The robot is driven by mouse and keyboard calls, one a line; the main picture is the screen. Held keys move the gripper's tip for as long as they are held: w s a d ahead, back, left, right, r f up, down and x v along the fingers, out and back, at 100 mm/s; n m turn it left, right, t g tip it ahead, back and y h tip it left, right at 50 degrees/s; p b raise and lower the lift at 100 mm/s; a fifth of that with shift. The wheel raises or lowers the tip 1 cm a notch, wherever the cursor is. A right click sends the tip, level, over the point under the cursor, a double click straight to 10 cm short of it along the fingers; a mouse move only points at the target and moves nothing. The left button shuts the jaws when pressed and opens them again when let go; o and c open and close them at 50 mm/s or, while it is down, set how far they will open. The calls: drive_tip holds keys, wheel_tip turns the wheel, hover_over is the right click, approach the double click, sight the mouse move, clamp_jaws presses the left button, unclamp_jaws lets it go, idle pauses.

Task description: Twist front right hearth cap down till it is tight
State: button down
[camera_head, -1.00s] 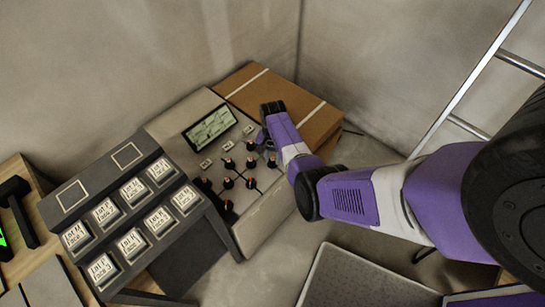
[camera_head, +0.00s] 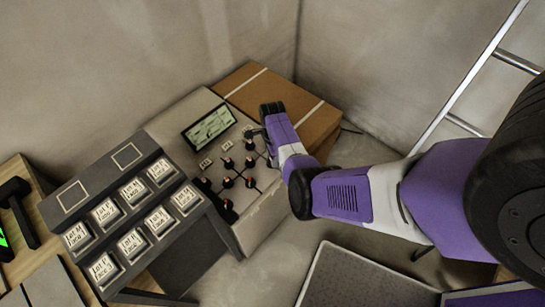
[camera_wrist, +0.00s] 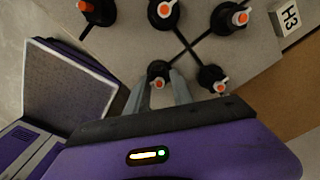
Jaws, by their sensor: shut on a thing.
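Several black caps with orange pointer tops stand on the grey sloped panel (camera_head: 262,212), joined by dark lines. In the wrist view, my gripper (camera_wrist: 159,88) is shut on one black cap with an orange mark (camera_wrist: 158,70), its two grey fingers either side of it. A neighbouring cap (camera_wrist: 211,78) stands just to its right, apart from the fingers. Other caps (camera_wrist: 165,12) stand farther up the picture. In the head view, the wrist hides the fingers and the gripped cap. I cannot tell from the picture how tight that cap is.
A small display (camera_head: 209,126) and white label tiles are on the panel. A dark rack of lettered blocks (camera_head: 134,192) stands left. A cardboard box (camera_head: 262,88) is behind, a ladder (camera_head: 470,85) at right, and a grey tray (camera_head: 355,280) below.

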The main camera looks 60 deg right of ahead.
drive_tip(key=m, duration=0.4)
drive_tip(key=shift+a+m, duration=0.1)
drive_tip(key=shift+m, duration=2.1)
drive_tip(key=c, duration=1.1)
unclamp_jaws()
drive_tip(key=shift+r, duration=0.1)
wheel_tip(320, 180, up, 8)
drive_tip(key=shift+f+p, duration=0.2)
drive_tip(key=shift+p, duration=0.5)
